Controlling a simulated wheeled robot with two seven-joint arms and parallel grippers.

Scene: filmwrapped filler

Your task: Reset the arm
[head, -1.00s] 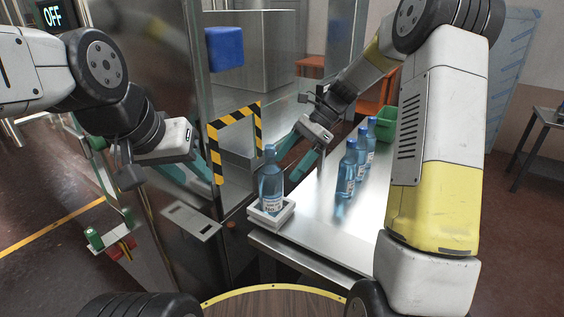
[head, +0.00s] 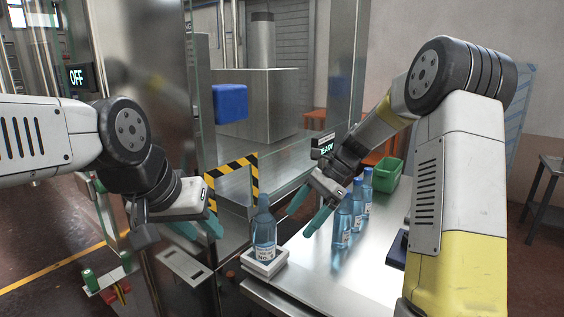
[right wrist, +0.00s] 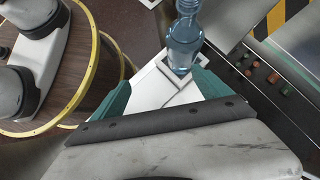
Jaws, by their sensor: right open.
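My right gripper (head: 299,224) is open and empty. In the head view it is just right of a blue bottle (head: 263,240), over the metal table. The bottle stands upright on a small white holder (head: 266,262) at the table's near left corner. In the right wrist view the two teal fingers (right wrist: 160,90) are spread, with the bottle (right wrist: 185,45) and holder (right wrist: 155,88) beyond them. My left gripper (head: 199,230) hangs at the left in front of the machine; its fingers partly overlap the machine and I cannot tell their gap.
Several more blue bottles (head: 342,225) stand on the metal table (head: 300,275), with a green bin (head: 385,172) behind them. A machine with a yellow-black striped opening (head: 232,163) and a blue box (head: 230,103) stands left of the table. A sign reads OFF (head: 78,77).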

